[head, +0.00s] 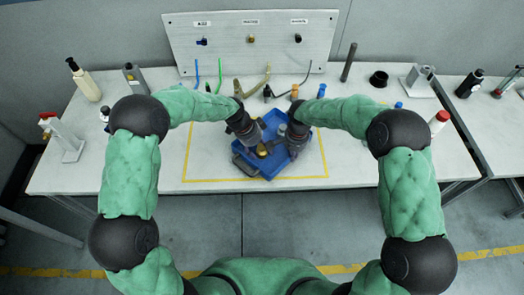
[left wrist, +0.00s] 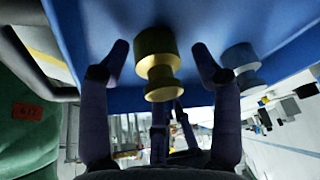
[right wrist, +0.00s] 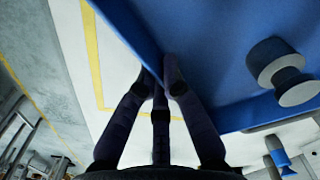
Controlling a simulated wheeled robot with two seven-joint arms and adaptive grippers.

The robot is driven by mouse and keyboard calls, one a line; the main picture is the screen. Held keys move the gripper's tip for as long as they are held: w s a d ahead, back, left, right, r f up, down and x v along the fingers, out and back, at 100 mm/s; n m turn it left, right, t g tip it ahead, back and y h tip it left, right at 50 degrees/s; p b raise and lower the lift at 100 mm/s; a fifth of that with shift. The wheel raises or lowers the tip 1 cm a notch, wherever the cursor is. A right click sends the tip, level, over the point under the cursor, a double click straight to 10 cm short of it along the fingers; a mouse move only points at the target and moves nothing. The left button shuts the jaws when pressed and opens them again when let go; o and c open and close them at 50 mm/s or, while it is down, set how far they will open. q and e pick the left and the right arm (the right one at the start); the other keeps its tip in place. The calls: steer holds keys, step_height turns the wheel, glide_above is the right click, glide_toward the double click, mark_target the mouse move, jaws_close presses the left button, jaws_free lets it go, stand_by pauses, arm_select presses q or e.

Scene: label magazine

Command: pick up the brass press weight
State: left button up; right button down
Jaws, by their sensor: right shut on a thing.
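The brass press weight (head: 262,150), a spool-shaped yellow piece, stands in the blue tray (head: 249,170). In the left wrist view the brass weight (left wrist: 157,62) is between the spread fingers of my left gripper (left wrist: 162,54), with a gap on each side. My left gripper also shows in the head view (head: 257,150), over the tray. My right gripper (right wrist: 162,80) is shut on the wall of the blue tray (right wrist: 215,50). A grey weight of similar shape (left wrist: 241,66) stands beside the brass one; a grey weight also shows in the right wrist view (right wrist: 280,72).
The tray sits inside a yellow outline (head: 205,180) on the white table (head: 150,165). A labelled panel (head: 225,45) stands at the back. Cables and clamps (head: 252,80) lie in front of it. Bottles (head: 84,80) stand at the left; a black ring (head: 379,79) is at the right.

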mark_target(261, 146)
arm_select(q)
steer(key=shift+r, duration=0.1)
jaws_close()
arm_select(e)
steer(key=shift+r, duration=0.1)
arm_select(q)
step_height(261, 146, up, 10)
stand_by(0.4)
arm_select(e)
steer(key=c, duration=1.3)
jaws_free()
step_height(261, 146, up, 12)
